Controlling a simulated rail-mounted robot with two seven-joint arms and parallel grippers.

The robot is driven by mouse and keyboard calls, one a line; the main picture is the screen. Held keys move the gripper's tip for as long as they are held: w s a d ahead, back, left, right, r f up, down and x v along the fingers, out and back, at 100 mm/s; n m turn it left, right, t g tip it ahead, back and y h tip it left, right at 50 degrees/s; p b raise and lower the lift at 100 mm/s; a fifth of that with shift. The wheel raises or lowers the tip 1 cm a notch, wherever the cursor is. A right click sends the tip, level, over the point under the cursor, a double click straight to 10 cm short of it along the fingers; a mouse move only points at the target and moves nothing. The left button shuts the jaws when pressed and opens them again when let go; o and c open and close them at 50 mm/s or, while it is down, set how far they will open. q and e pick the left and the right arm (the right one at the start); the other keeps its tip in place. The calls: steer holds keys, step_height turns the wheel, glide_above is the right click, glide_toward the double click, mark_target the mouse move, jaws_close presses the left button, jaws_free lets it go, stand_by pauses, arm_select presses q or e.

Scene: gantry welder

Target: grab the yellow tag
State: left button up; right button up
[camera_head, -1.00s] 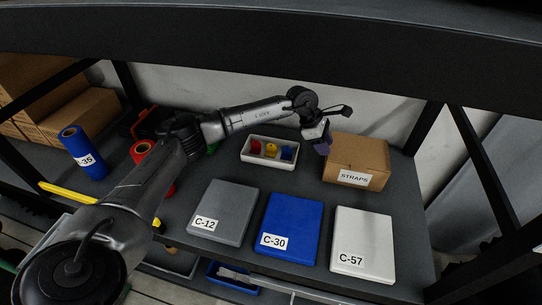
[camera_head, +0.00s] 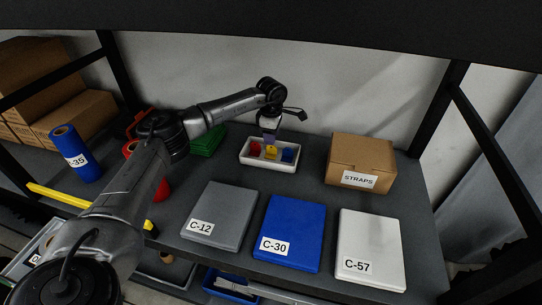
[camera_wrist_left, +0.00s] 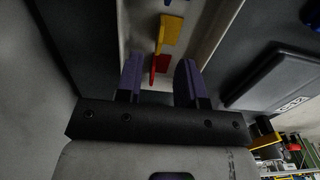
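The yellow tag (camera_head: 271,152) sits in the middle of a small white tray (camera_head: 268,167), between a red tag (camera_head: 255,148) and a blue tag (camera_head: 288,155). My left gripper (camera_head: 269,139) is over the tray, pointing down, just above the yellow tag in the head view. In the left wrist view its two purple fingers (camera_wrist_left: 159,62) are apart with nothing gripped. The red tag (camera_wrist_left: 161,65) shows between the fingertips there, and the yellow tag (camera_wrist_left: 171,30) lies just beyond them. My right gripper is not in view.
A STRAPS cardboard box (camera_head: 360,160) stands right of the tray. Grey C-12 (camera_head: 222,210), blue C-30 (camera_head: 292,225) and white C-57 (camera_head: 371,240) slabs lie in front. A green stack (camera_head: 207,140) is left of the tray. A dark frame post (camera_head: 440,110) rises at right.

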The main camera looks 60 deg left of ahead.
mark_target(271, 153)
arm_select(q)
steer(key=shift+f+b, duration=0.5)
steer(key=shift+f, duration=0.3)
step_height(271, 153, down, 3)
steer(key=shift+w+f+b, duration=0.1)
steer(key=shift+b, duration=1.05)
steer(key=shift+f, duration=0.5)
steer(key=shift+r, duration=0.1)
steer(key=shift+c, duration=0.6)
jaws_close()
